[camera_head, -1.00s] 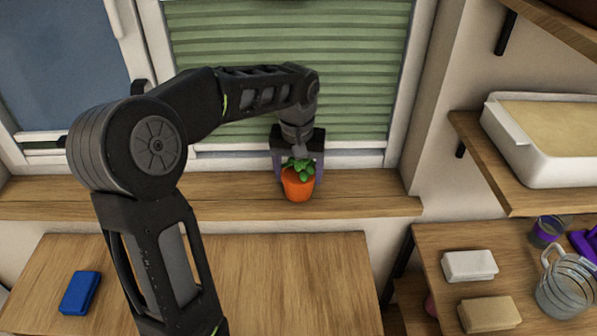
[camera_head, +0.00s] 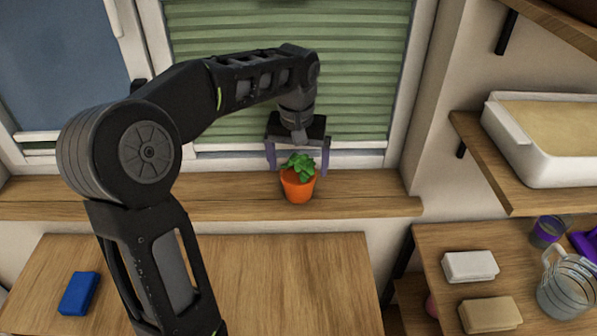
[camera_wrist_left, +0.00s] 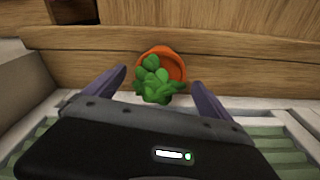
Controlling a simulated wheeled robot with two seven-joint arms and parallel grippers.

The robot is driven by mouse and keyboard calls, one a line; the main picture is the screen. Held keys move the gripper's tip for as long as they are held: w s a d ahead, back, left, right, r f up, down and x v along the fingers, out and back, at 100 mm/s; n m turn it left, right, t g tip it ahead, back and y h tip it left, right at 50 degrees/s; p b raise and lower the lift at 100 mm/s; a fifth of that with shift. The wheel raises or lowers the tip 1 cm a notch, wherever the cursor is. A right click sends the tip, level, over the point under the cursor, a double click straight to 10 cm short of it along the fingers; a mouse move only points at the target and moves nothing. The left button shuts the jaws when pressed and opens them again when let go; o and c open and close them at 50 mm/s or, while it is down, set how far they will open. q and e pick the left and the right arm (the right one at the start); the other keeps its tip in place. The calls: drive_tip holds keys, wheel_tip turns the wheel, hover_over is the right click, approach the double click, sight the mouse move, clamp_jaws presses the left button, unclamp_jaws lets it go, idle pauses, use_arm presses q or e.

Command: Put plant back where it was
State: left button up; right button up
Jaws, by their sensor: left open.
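The plant (camera_head: 298,184) is a small green leafy plant in an orange pot. It stands upright on the wooden windowsill (camera_head: 370,205) in front of the green blind. My left gripper (camera_head: 298,165) is open above and behind the plant, with its fingers spread wide to either side and apart from the pot. In the left wrist view the plant (camera_wrist_left: 158,75) shows beyond and between the two open fingertips (camera_wrist_left: 158,80), with nothing held. My right gripper does not show.
A blue block (camera_head: 79,293) lies on the wooden table (camera_head: 290,280) below the sill. On the right are a white block (camera_head: 470,265), a tan block (camera_head: 490,314), a glass jug (camera_head: 566,290) and a shelf with a white tray (camera_head: 545,165). The sill is clear beside the plant.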

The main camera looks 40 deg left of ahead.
use_arm(q)
drive_tip(key=r, duration=0.5)
drive_tip(key=s+r+p, duration=0.1)
drive_tip(key=r, duration=0.2)
drive_tip(key=shift+d+r, duration=0.2)
drive_tip(key=shift+r, duration=0.1)
drive_tip(key=shift+f, duration=0.1)
